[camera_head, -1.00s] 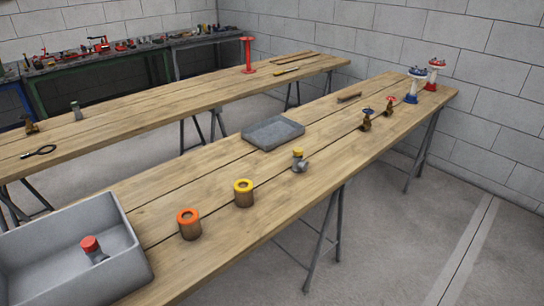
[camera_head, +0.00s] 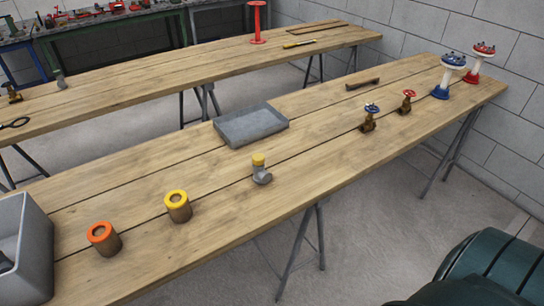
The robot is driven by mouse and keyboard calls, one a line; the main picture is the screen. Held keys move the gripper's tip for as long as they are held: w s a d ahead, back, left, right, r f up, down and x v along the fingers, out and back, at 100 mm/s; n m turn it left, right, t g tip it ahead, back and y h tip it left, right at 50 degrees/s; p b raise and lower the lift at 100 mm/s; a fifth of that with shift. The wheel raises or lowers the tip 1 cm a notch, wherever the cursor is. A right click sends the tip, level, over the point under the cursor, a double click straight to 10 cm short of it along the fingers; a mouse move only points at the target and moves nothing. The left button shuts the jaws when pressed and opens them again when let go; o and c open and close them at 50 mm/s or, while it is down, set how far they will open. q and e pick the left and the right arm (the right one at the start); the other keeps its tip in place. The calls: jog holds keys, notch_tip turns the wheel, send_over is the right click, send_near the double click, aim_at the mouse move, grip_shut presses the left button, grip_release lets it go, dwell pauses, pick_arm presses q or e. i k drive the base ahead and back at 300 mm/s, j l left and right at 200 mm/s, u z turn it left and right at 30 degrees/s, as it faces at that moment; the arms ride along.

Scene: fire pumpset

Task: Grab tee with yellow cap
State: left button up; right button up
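A grey metal tee with a yellow cap (camera_head: 261,170) stands on the near wooden table, around the middle of the view. The yellow cap is on its upper end. A cylinder with a yellow ring top (camera_head: 178,207) stands to its left, and one with an orange ring top (camera_head: 104,239) stands farther left. Neither of my grippers is in view. A dark green rounded shape at the lower right seems to be part of my own body, but no fingers show there.
A shallow grey tray (camera_head: 250,127) lies behind the tee. A grey bin (camera_head: 38,250) stands at the left edge. Two small valves with blue (camera_head: 370,118) and red (camera_head: 406,102) handwheels, and taller blue-and-white and red-and-white fittings, stand at right. The table around the tee is clear.

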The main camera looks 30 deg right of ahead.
aim_at(260, 176)
jog(key=l+u, duration=0.1)
jog(key=l, duration=2.55)
